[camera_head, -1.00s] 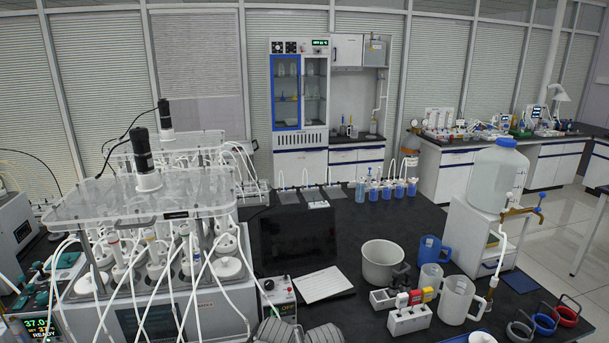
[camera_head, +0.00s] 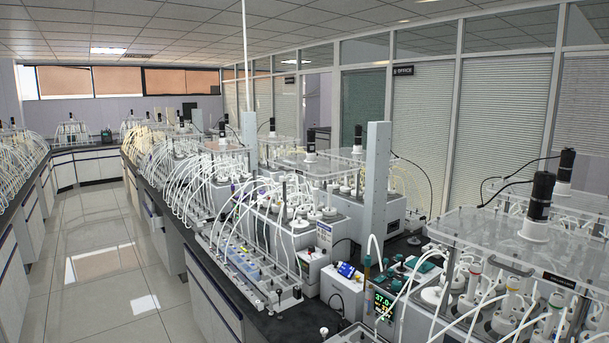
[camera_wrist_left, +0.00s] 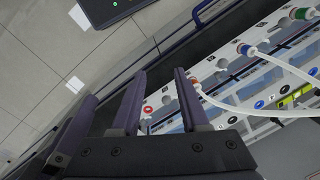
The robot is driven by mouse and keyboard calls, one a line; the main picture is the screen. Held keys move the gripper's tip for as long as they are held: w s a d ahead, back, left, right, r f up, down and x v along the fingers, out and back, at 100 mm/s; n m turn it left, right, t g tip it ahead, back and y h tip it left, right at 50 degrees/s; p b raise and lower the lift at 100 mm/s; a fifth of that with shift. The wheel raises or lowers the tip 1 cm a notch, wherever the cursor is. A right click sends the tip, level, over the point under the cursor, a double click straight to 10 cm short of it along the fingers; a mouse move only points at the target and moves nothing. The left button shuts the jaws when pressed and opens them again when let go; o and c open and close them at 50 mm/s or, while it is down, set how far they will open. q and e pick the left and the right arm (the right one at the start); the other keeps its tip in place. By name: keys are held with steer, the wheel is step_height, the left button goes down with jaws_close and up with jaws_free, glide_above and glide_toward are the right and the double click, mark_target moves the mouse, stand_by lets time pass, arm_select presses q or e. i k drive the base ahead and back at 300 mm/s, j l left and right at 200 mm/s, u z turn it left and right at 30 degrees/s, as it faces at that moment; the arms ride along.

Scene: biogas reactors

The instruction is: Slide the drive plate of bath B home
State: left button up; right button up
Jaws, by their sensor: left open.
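Clear drive plates sit on top of the water baths in the head view. The nearest clear plate (camera_head: 490,238) is at the right and carries a black motor (camera_head: 538,205). Another clear plate (camera_head: 325,165) with a motor is on a bath behind it, near the middle. I cannot read a letter B on either, so I cannot tell which is bath B. My left gripper (camera_wrist_left: 160,74) shows only in the left wrist view, open, with nothing seen between its fingers. It is over or near a white rack (camera_wrist_left: 255,110) with coloured fittings. My right gripper is out of view.
Upright grey posts (camera_head: 375,190) stand between the baths. A controller with a green display (camera_head: 384,303) and several white tubes crowd the bench. A long clear tube rack (camera_head: 250,270) lies along the bench's aisle edge. The tiled aisle floor (camera_head: 100,270) at the left is free.

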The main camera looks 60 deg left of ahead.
mark_target(307, 162)
steer(key=u, duration=2.25)
steer(key=z, duration=0.25)
steer(key=i+j+z, duration=0.15)
steer(key=z, duration=0.2)
steer(key=i+j+z, duration=0.15)
steer(key=j+z, duration=0.2)
steer(key=i+j+z, duration=0.15)
steer(key=j, duration=0.3)
steer(key=i+j+z, duration=0.1)
steer(key=j, duration=0.35)
steer(key=i+j+z, duration=0.15)
steer(key=j, duration=0.3)
steer(key=j+z, duration=0.15)
steer(key=j, duration=0.3)
steer(key=i+j, duration=0.1)
steer(key=j, duration=0.9)
steer(key=i+j, duration=0.15)
steer(key=j, duration=0.85)
steer(key=i, duration=0.1)
